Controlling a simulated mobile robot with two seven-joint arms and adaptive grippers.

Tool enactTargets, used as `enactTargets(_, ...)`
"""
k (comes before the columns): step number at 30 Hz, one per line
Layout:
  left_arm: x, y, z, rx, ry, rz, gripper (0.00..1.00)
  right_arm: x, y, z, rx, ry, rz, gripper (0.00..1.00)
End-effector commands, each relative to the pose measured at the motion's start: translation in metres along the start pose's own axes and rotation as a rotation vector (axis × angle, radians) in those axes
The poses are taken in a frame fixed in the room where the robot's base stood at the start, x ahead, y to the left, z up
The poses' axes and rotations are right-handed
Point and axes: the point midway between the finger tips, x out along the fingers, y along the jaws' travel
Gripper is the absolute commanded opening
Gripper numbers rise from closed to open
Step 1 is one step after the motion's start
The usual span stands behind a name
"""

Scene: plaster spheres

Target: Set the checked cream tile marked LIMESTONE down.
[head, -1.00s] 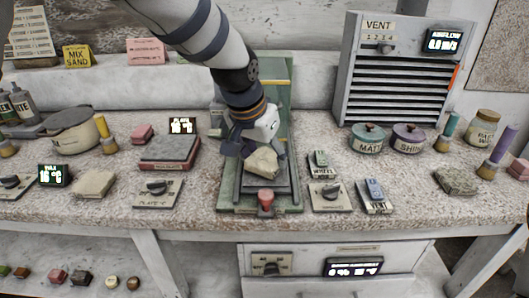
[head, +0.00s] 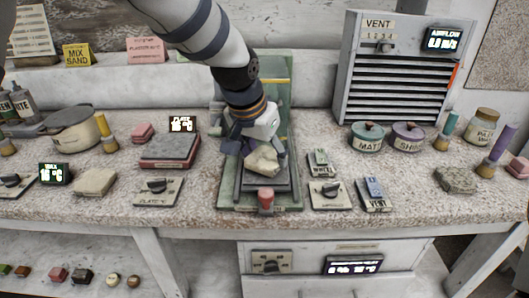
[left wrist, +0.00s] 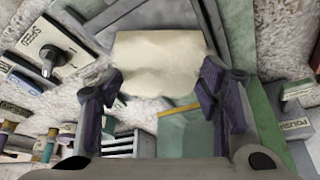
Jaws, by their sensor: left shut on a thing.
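A cream tile (head: 262,161) with a rough edge is held by my left gripper (head: 254,146) over the dark bed of a green stand (head: 228,196). In the left wrist view the tile (left wrist: 160,62) lies at the fingertips of the left gripper (left wrist: 163,85), which is shut on it. No mark is readable on the tile, and I cannot tell whether its underside touches the bed. My right gripper is not in view.
A red knob (head: 266,197) stands at the stand's front. Switch plates sit close by, one left (head: 158,190) and one right (head: 330,194). A grey-topped hot plate (head: 170,148) is farther left. Another pale block (head: 95,182) and a speckled block (head: 455,180) lie on the counter.

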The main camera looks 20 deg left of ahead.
Motion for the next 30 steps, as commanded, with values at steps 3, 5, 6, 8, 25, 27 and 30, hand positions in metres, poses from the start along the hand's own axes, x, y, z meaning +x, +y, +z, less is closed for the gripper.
enactTargets(3, -0.001, 0.000, -0.001, 0.000, 0.002, 0.000, 0.23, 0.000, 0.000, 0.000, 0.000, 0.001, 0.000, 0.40)
enactTargets(5, 0.000, 0.000, 0.000, 0.000, 0.002, 0.000, 0.23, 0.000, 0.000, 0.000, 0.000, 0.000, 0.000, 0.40)
enactTargets(6, 0.000, 0.000, 0.000, 0.000, 0.002, 0.000, 0.23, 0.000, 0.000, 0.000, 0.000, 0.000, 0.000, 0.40)
enactTargets(8, 0.001, 0.000, 0.000, 0.000, 0.002, 0.000, 0.23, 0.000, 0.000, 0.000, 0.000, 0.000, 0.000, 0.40)
enactTargets(25, 0.012, 0.000, 0.005, 0.000, 0.001, 0.000, 0.23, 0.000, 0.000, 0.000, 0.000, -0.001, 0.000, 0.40)
enactTargets(27, 0.013, 0.000, 0.005, 0.000, 0.002, 0.000, 0.67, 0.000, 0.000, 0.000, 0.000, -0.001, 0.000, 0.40)
enactTargets(30, 0.013, 0.000, 0.005, 0.000, 0.001, 0.000, 0.81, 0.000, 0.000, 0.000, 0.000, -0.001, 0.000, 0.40)
